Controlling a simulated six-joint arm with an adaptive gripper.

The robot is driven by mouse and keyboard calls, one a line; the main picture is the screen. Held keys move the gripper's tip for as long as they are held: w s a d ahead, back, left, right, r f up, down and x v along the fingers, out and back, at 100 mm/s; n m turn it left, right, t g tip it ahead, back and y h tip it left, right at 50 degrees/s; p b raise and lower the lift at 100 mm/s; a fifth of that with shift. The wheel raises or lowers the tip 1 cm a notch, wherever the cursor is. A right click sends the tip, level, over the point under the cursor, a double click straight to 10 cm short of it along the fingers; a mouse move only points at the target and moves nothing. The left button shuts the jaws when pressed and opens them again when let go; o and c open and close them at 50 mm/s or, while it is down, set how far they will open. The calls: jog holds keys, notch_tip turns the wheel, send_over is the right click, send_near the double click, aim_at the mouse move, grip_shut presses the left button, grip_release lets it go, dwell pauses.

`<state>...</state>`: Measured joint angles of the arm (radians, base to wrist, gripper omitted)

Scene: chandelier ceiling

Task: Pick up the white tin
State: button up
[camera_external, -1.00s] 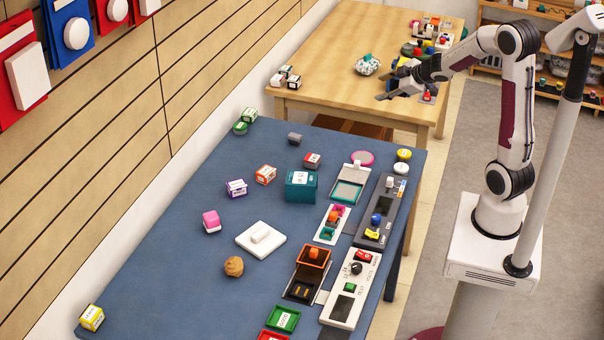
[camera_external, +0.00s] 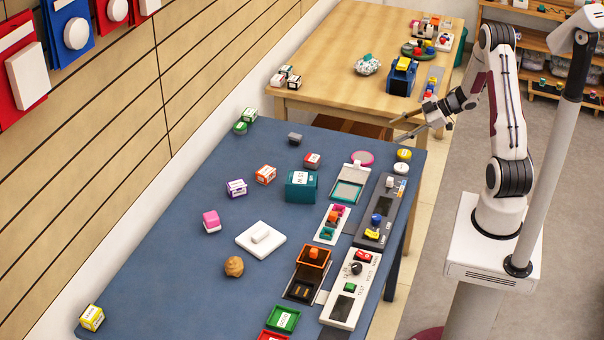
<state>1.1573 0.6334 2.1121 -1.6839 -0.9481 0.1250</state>
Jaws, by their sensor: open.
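A small round white tin (camera_external: 401,169) sits near the right edge of the blue table, just in front of a yellow round tin (camera_external: 404,154). My gripper (camera_external: 406,128) is open and empty. It is in the air by the far right corner of the blue table, above and behind the two tins in the picture, and apart from both. Nothing hides the white tin.
A pink disc (camera_external: 362,158) and a teal-framed open case (camera_external: 348,190) lie left of the tin. A dark grey panel (camera_external: 391,207) with knobs lies just in front. The wooden table (camera_external: 335,85) stands behind. Open floor is at right.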

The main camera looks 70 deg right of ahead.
aim_at(420, 170)
jog(key=s+a+f+t+y, duration=0.3)
jog(key=s+a+f+y, duration=0.2)
jog(key=s, duration=0.7)
jog(key=shift+a+f+t+y, duration=0.15)
jog(key=shift+f+t+y, duration=0.25)
jog(key=shift+f+y, duration=0.8)
jog(key=shift+x, duration=1.35)
jog(key=shift+w, duration=0.1)
jog(key=shift+r+x, duration=0.2)
jog(key=shift+x, duration=2.3)
